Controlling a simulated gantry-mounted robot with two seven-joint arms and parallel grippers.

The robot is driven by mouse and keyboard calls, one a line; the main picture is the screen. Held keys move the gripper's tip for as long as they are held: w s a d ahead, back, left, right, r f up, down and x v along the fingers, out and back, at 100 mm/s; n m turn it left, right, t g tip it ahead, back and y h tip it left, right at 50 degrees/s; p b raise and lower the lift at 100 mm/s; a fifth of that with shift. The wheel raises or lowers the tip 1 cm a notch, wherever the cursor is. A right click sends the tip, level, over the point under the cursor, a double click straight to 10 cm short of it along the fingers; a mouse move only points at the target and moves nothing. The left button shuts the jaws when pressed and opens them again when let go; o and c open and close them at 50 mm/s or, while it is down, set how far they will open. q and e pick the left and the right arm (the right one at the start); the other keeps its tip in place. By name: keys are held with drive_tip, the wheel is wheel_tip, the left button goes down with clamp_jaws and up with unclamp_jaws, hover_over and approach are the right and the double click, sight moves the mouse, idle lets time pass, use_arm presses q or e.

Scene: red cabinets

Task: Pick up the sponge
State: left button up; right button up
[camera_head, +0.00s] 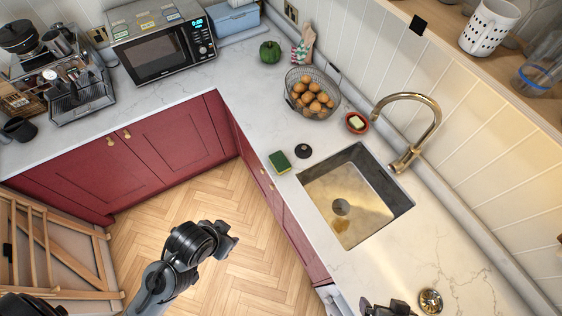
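The sponge (279,162) is green and yellow. It lies on the white marble counter, left of the sink, near the counter's front edge. My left gripper (228,239) is over the wooden floor, in front of the red cabinets, below and left of the sponge in the picture and apart from it. Its fingers are dark and small, so I cannot tell whether they are open. My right gripper (388,308) shows only in part at the bottom edge, near the counter's front, far from the sponge. Its finger state is unclear.
The sink (357,195) with a brass faucet (408,130) is right of the sponge. A small dark round object (303,151) lies close beside the sponge. A wire basket of brown round items (312,93) and a red soap dish (356,123) stand behind. Counter left of the sponge is clear.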

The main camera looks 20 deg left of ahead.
use_arm(q)
drive_tip(key=shift+d, duration=0.15)
drive_tip(key=o, duration=1.1)
drive_tip(key=shift+c, duration=0.2)
